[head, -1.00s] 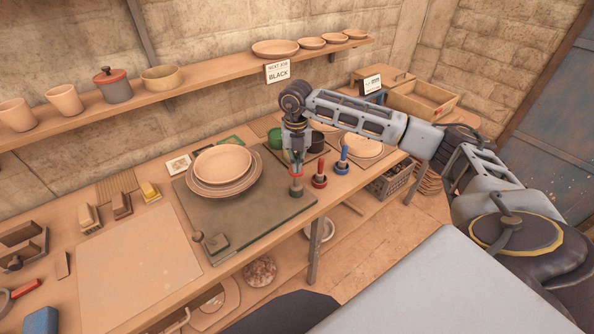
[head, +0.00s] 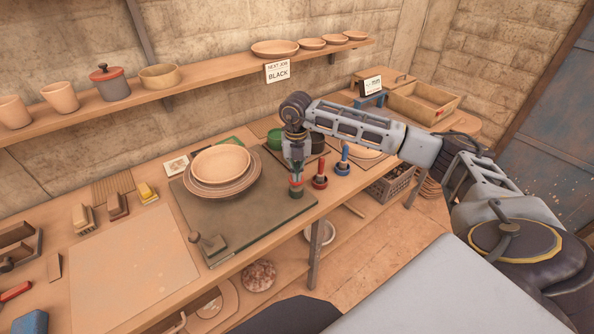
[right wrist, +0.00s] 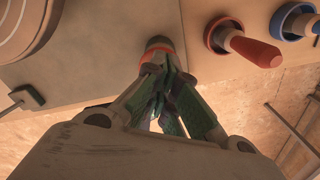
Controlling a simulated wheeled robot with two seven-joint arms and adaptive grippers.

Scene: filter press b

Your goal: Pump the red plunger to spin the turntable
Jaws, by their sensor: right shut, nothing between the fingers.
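The turntable (head: 222,193) carries a clay bowl (head: 221,162) and stands on a dark flat base board (head: 260,222). At the board's right corner is a short dark plunger with a red band (head: 296,186); its red-orange ring also shows in the right wrist view (right wrist: 152,55). My right gripper (head: 297,169) is shut and empty, pointing down with its fingertips at the plunger's top. The fingers hide part of the plunger, so I cannot tell how far down it is. My left gripper is not in view.
A red-handled tool (head: 319,172) and a blue-handled tool (head: 343,160) stand close right of the plunger. A shelf of pots (head: 200,85) runs along the wall.

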